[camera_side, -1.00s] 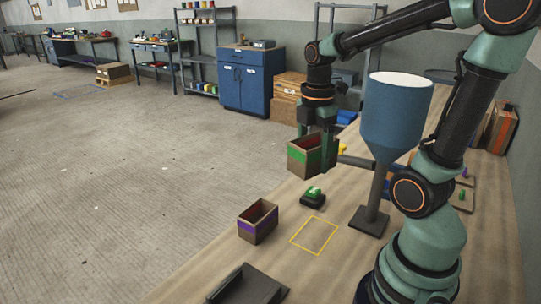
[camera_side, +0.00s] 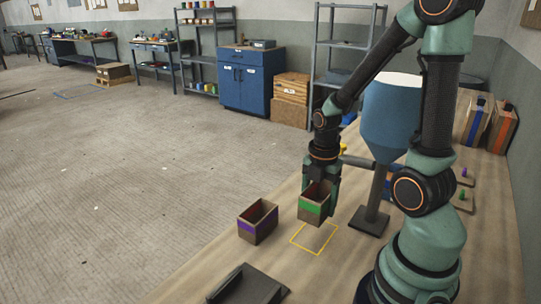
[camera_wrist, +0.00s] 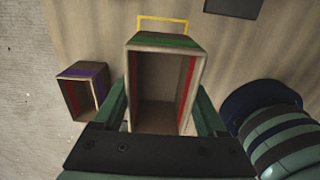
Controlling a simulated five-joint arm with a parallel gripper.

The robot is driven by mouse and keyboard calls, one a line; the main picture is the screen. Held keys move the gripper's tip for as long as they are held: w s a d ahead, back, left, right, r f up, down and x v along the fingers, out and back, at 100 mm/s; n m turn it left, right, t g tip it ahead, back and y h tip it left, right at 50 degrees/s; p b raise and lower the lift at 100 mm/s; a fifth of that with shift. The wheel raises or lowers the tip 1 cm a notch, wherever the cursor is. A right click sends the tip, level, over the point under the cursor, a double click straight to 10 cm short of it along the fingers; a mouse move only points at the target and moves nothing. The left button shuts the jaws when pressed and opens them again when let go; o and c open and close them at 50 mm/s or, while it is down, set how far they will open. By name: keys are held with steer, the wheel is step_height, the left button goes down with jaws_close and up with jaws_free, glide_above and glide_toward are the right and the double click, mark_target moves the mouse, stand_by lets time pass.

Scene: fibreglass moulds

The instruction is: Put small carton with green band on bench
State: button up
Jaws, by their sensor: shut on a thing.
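The small carton with the green band (camera_side: 312,207) is open-topped and brown, with red inside. My gripper (camera_side: 321,190) is shut on it and holds it upright, just behind the yellow square outline (camera_side: 299,243) on the wooden bench (camera_side: 225,268). In the wrist view the carton (camera_wrist: 163,85) sits between the two fingers of my gripper (camera_wrist: 165,108) and looks empty inside. The yellow outline (camera_wrist: 163,19) shows partly beyond the carton's edge. I cannot tell whether the carton's base touches the bench.
A carton with a purple band (camera_side: 258,222) stands on the bench close to the left; it also shows in the wrist view (camera_wrist: 84,90). A blue funnel (camera_side: 391,115) on a stand is to the right. A dark wedge-shaped object (camera_side: 247,286) lies at the front.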

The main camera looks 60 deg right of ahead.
mark_target(315, 234)
steer(key=shift+f, duration=3.65)
steer(key=shift+f, duration=0.15)
steer(key=o, duration=1.3)
steer(key=shift+c, duration=0.2)
step_height(315, 234, up, 12)
steer(key=shift+w+r, duration=0.1)
steer(key=shift+r, duration=0.1)
steer(key=w+a+r+m+t, duration=0.2)
steer(key=a+r+m, duration=0.3)
steer(key=m, duration=0.4)
steer(key=w+a+r+m+t, duration=0.1)
steer(key=a+r+m+t, duration=0.2)
steer(key=a+r+m, duration=0.3)
steer(key=shift+w+a+r+m+t, duration=0.15)
steer(key=shift+w+r+m+t, duration=0.35)
steer(key=shift+m, duration=1)
